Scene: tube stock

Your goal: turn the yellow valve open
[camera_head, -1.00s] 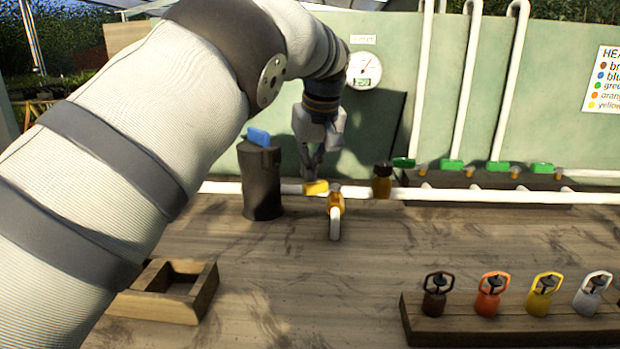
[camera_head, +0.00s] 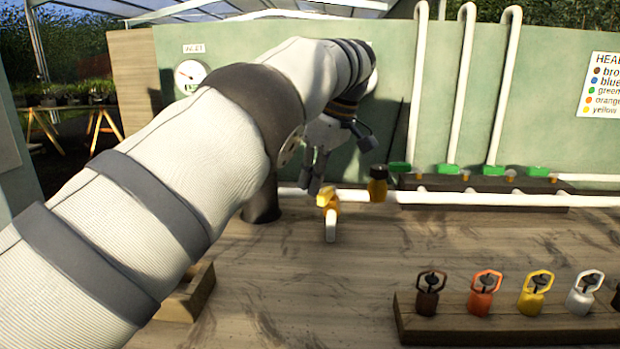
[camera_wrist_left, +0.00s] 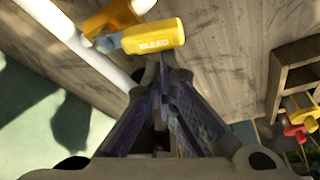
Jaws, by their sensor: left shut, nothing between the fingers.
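The yellow valve handle (camera_head: 327,195) sits on a brass-coloured valve with a short white outlet, on the white pipe at the middle of the bench. In the left wrist view the handle (camera_wrist_left: 153,37) reads "BLEED" and lies at an angle across the pipe. My left gripper (camera_head: 313,188) is shut and empty, pointing down just left of the handle. In the left wrist view its fingertips (camera_wrist_left: 161,58) are right beside the lettered end of the handle; whether they touch cannot be told. My right gripper is not in view.
A dark post (camera_head: 262,203) and a wooden box (camera_head: 190,295) are partly hidden by my left arm. Green-handled valves (camera_head: 447,169) stand behind. The middle bench is clear.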

